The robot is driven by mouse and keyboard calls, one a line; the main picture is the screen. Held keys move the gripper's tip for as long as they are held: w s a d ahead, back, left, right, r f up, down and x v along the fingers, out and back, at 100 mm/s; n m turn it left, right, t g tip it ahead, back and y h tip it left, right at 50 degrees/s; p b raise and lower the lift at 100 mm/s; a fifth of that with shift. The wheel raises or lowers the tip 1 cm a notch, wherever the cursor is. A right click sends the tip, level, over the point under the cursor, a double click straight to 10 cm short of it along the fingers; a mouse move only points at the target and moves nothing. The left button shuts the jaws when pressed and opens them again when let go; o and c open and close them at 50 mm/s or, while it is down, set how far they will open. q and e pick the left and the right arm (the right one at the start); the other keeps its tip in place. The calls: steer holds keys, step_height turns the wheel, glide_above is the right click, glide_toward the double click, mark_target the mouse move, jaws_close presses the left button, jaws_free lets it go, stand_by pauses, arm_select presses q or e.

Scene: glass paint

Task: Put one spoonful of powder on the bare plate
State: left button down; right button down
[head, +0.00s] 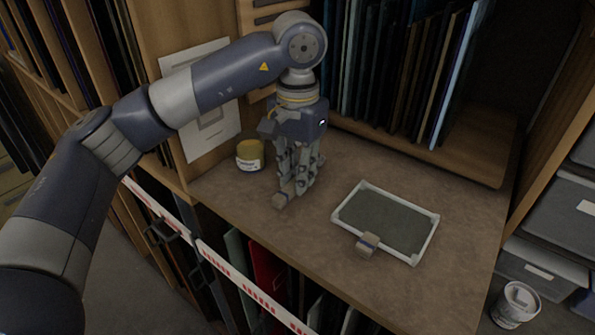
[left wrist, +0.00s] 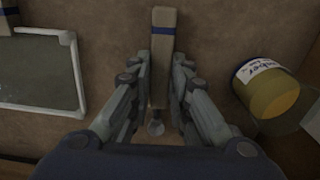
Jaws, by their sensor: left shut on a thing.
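My left gripper (head: 297,188) points down over the worktop, its fingers shut on a spoon. In the left wrist view the spoon's pale wooden handle (left wrist: 163,55) with a blue band lies between the fingers, and its small metal bowl (left wrist: 155,128) shows beyond them. I cannot tell whether the bowl holds powder. A yellow jar (head: 250,156) with a white label stands left of the gripper; it also shows in the left wrist view (left wrist: 275,95). A dark, bare-looking plate (head: 388,220) in a white frame lies to the right. My right gripper is not in view.
A wooden block (head: 367,246) with a blue band sits at the frame's near edge. Upright sheets (head: 400,70) stand in a rack behind. The worktop (head: 460,230) is clear right of the plate.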

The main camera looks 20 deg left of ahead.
arm_select(q)
steer(key=shift+f, duration=0.1)
steer(key=c, duration=1.4)
jaws_free()
step_height(320, 180, up, 12)
